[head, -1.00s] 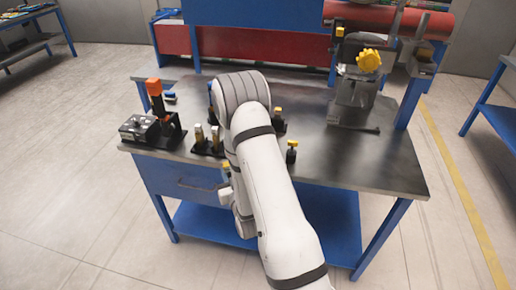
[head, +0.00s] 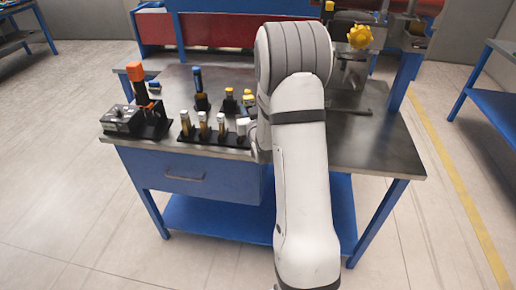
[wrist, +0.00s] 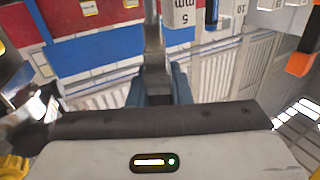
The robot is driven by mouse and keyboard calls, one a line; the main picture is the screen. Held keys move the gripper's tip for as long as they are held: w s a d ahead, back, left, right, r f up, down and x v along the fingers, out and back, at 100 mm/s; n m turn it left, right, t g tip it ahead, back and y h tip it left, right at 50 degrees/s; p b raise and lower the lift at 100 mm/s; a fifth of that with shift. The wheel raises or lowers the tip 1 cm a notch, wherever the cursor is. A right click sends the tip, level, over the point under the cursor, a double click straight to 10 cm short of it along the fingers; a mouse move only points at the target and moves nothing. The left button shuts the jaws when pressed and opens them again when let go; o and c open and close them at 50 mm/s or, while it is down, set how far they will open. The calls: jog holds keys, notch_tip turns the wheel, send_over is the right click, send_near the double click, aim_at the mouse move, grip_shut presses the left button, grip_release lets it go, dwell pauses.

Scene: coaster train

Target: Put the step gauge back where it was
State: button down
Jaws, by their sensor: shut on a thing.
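My gripper (wrist: 157,84) shows in the wrist view with its two blue fingers closed on a grey bar-like piece, which looks like the step gauge (wrist: 153,58). It extends upward in the picture, out of frame. In the head view my arm hides the gripper and most of what it holds. A black rack (head: 207,139) near the front edge of the bench holds several upright gauges (head: 203,122). A white piece (head: 243,125) shows at the row's right end, beside my arm; I cannot tell whether it is seated. White labels (wrist: 181,12), one reading 5 mm, lie close beside the held piece.
An orange-topped tool (head: 135,72) stands left of the rack, beside a grey box (head: 122,118). A blue-topped post (head: 199,80) and small yellow-topped pieces (head: 247,95) stand behind it. A machine with a yellow knob (head: 360,37) is at the back right. The bench's right front is clear.

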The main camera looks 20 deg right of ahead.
jog(key=d+r+h, duration=0.1)
jog(key=d+r, duration=0.2)
jog(key=d, duration=0.1)
jog(key=f, duration=0.9)
jog(key=shift+w+d+f+p, duration=0.1)
jog(key=shift+w+f+p, duration=0.15)
jog(key=shift+f+p, duration=0.15)
jog(key=shift+f, duration=0.1)
jog(key=c, duration=1.3)
grip_release()
